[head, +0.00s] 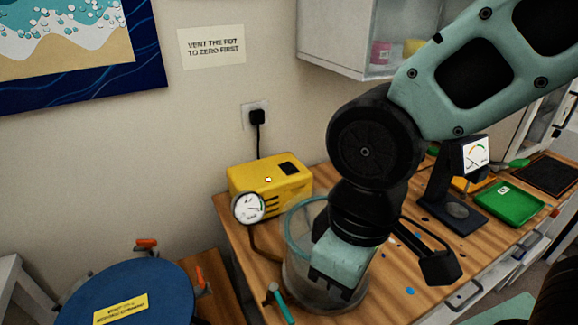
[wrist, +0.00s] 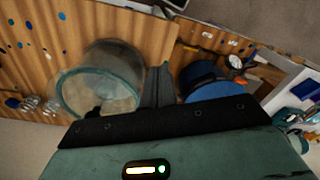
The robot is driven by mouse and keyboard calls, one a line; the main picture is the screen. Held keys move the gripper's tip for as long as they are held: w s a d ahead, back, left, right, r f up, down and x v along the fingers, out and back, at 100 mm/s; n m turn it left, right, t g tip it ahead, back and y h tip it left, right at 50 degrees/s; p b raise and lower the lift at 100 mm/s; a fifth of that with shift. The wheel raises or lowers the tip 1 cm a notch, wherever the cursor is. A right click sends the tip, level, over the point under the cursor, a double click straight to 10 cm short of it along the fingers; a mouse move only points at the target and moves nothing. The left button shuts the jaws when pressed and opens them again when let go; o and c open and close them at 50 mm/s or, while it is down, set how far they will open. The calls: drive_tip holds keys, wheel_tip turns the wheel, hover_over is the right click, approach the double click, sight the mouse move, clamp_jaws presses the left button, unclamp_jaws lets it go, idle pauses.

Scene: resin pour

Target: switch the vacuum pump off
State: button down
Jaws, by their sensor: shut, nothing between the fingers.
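The yellow vacuum pump (head: 238,181) stands on the wooden bench against the wall in the head view. A black patch (head: 288,168), which looks like its switch, is on its top, and a small pale green light (head: 268,180) shows near it. I cannot tell the switch's position. My gripper (head: 334,284) is shut and empty, pointing down at the clear pot, to the right of and nearer than the pump. In the wrist view its closed fingers (wrist: 158,78) show beside the clear pot (wrist: 75,92). The pump is not clearly seen in the wrist view.
A round white gauge (head: 248,208) stands before the pump. The clear pot (head: 296,240) is partly behind my gripper. A blue lid (head: 130,290) with orange clamps is at lower left. A black plug (head: 257,117) is above the pump.

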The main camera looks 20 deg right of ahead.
drive_tip(key=w+a+r+m+y, duration=0.1)
drive_tip(key=w+a+r, duration=0.15)
drive_tip(key=w, duration=0.75)
drive_tip(key=r+m+t+b, duration=0.2)
drive_tip(key=m+t, duration=0.2)
drive_tip(key=m, duration=0.1)
hover_over(285, 164)
drive_tip(key=s+d, duration=0.1)
drive_tip(key=s, duration=0.4)
drive_tip(key=shift+w+f+h, duration=0.15)
drive_tip(key=shift+f+h, duration=0.1)
drive_tip(key=shift+h, duration=0.15)
drive_tip(key=shift+f, duration=0.1)
drive_tip(key=p+x, duration=0.1)
drive_tip(key=x, duration=0.3)
drive_tip(key=p+x, duration=0.2)
drive_tip(key=x, duration=0.2)
drive_tip(key=p+x, duration=0.1)
drive_tip(key=x, duration=0.3)
drive_tip(key=shift+s+d+f+p, duration=0.1)
drive_tip(key=shift+s+f+p, duration=0.15)
drive_tip(key=shift+s+p, duration=0.05)
drive_tip(key=shift+w+f, duration=0.1)
drive_tip(key=shift+f, duration=0.65)
